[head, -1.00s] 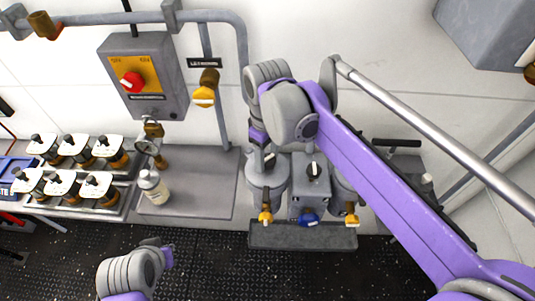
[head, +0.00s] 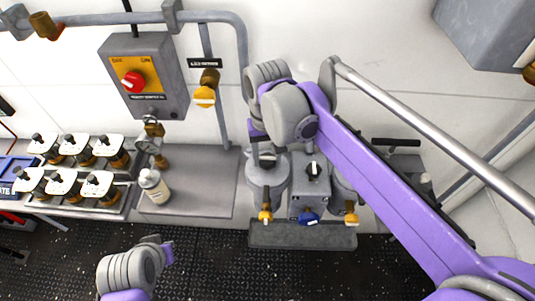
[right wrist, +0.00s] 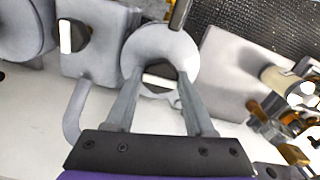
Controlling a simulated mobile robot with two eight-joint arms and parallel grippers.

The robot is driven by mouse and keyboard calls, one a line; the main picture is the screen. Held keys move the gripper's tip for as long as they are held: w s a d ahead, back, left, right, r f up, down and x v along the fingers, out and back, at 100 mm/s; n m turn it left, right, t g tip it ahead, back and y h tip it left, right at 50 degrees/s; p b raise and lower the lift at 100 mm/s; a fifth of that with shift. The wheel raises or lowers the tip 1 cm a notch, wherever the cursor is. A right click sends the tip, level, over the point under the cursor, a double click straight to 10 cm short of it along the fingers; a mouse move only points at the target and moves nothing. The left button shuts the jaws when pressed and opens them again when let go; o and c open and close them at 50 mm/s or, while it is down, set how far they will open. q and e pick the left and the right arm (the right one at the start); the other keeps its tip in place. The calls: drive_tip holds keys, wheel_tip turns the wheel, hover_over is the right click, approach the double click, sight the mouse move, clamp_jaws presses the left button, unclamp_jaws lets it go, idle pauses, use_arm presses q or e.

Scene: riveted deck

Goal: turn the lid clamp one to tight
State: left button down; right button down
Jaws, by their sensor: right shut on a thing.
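A round grey canister (head: 267,182) bears a black lid clamp knob (head: 267,160) with a white bar on top. In the right wrist view the knob (right wrist: 160,76) lies between the two fingers of my right gripper (right wrist: 157,84), which is shut on it. The white bar now runs nearly straight across the picture there. In the head view the right fingers are mostly hidden behind my wrist. A second black knob (head: 313,169) with an upright white mark sits on the grey box beside it. My left gripper (head: 167,253) hangs low over the deck; its fingers cannot be made out.
Yellow and blue valve handles (head: 309,219) stick out in front of the canisters. A white bottle (head: 154,188) stands on the grey shelf (head: 205,185) to the left. A switch box (head: 146,80) with a red knob and a yellow-handled valve (head: 205,95) are on the wall.

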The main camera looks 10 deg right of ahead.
sight(268, 158)
idle(0.3)
drive_tip(key=shift+c, duration=1.3)
unclamp_jaws()
wheel_tip(268, 158, up, 11)
drive_tip(key=shift+p, duration=0.35)
drive_tip(key=shift+f, duration=0.15)
